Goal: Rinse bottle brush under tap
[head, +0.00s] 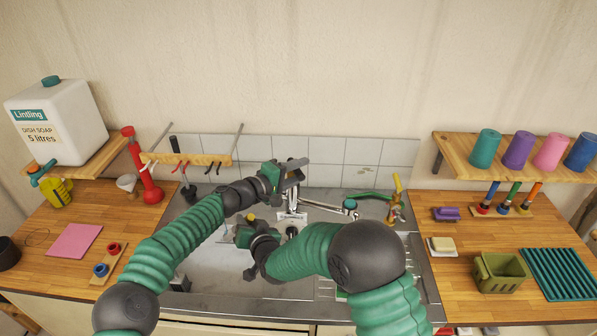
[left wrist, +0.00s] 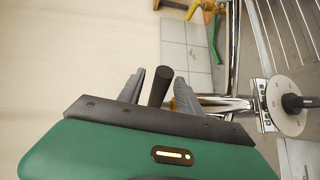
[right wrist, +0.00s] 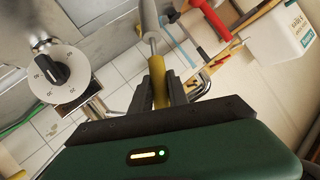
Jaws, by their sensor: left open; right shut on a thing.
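The bottle brush (right wrist: 149,20) has a pale head, a thin metal rod and a yellow handle. My right gripper (right wrist: 162,88) is shut on the yellow handle in the right wrist view. In the head view my right gripper (head: 243,236) is low over the sink (head: 205,245), mostly hidden by its own arm. My left gripper (head: 292,172) is open at the back of the sink, by the chrome tap (head: 303,190). In the left wrist view a dark handle (left wrist: 160,87) stands between the open fingers (left wrist: 158,90); I cannot tell whether they touch it. The tap outlet is not clearly visible.
A dial (right wrist: 55,72) with a black knob is beside the tap. A hook rail (head: 185,159) stands at the back left. A green caddy (head: 500,272) and ridged mat (head: 558,274) are right.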

